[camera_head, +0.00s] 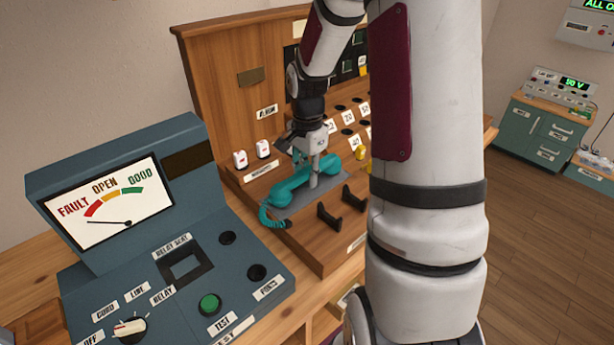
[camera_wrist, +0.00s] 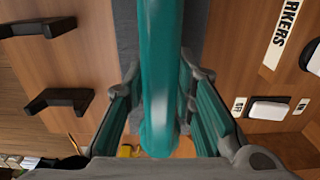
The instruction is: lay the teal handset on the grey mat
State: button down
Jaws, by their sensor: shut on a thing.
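The teal handset (camera_head: 300,180) is in my gripper (camera_head: 319,174) in the head view, low over the grey mat (camera_head: 318,204) on the wooden switchboard shelf. In the wrist view the handset (camera_wrist: 161,60) runs down the middle of the picture between the two fingers of my gripper (camera_wrist: 160,105), which are shut on it. The grey mat (camera_wrist: 124,30) shows on both sides of the handset there. I cannot tell whether the handset touches the mat. A coiled teal cord (camera_head: 268,217) hangs at the handset's left end.
Two black cradle hooks (camera_head: 340,205) stand on the shelf in front of the mat. White switches (camera_head: 251,154) and a panel of labelled jacks (camera_head: 350,118) are behind it. A blue-grey relay tester (camera_head: 190,255) stands at left. My arm hides the shelf's right part.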

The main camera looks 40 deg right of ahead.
jog(key=shift+f, duration=0.45)
jog(key=shift+f, duration=0.15)
jog(key=c, duration=1.3)
grip_release()
jog(key=shift+c, duration=0.2)
